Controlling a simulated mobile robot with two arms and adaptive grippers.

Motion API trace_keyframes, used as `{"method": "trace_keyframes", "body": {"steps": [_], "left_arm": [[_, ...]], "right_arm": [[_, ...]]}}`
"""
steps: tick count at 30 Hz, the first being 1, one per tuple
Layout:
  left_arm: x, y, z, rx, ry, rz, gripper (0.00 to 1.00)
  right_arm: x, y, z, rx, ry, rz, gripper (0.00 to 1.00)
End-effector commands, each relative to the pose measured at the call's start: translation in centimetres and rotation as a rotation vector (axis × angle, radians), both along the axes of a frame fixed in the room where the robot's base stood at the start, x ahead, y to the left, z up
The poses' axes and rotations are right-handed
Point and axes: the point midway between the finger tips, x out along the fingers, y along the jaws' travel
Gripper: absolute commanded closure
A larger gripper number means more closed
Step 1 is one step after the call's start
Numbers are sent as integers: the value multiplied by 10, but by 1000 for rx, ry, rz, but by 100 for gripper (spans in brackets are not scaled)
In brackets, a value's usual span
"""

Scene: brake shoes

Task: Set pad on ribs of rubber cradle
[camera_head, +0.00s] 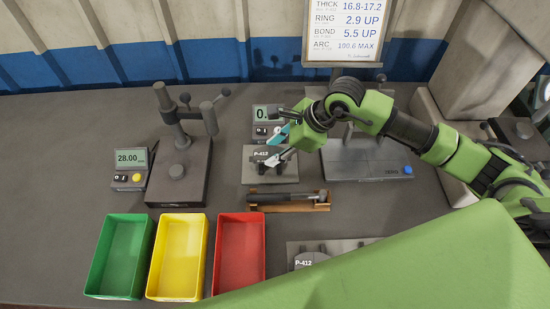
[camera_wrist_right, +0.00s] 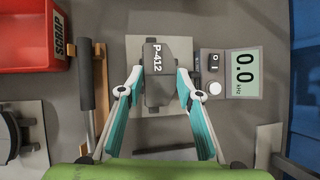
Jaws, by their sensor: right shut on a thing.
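The dark grey pad marked P-412 (camera_head: 260,154) is over a pale grey plate (camera_head: 253,179) in the middle of the bench. In the right wrist view the pad (camera_wrist_right: 159,70) is held between the two fingertips. My right gripper (camera_head: 271,151) is shut on it, with teal fingers and white tips on either side. The pad hides the middle of the plate, so I cannot make out cradle ribs or tell whether the pad touches them. My left gripper is not in view.
A meter (camera_wrist_right: 242,72) reading 0.0 kHz is beside the plate. A wooden rack (camera_head: 288,207) with a dark rod lies in front. Green (camera_head: 120,255), yellow (camera_head: 178,255) and red (camera_head: 239,252) bins stand front left. A gauge stand (camera_head: 180,170) is left; another P-412 part (camera_head: 304,262) lies in front.

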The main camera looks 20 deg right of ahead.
Motion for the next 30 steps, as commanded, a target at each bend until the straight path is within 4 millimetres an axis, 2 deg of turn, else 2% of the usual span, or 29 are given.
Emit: {"method": "trace_keyframes", "body": {"steps": [4,9,18,19,21,30], "left_arm": [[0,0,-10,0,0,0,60],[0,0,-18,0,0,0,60],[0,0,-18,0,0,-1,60],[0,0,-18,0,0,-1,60],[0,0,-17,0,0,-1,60],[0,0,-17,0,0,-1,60]], "right_arm": [[10,-1,-14,2,-1,-2,97],[8,-1,-38,1,-1,-1,97],[8,-1,-39,1,-1,0,97],[7,-1,-40,-1,1,-1,62],[7,-1,-40,-1,1,-1,50],[7,-2,-39,-1,1,-1,50]]}}
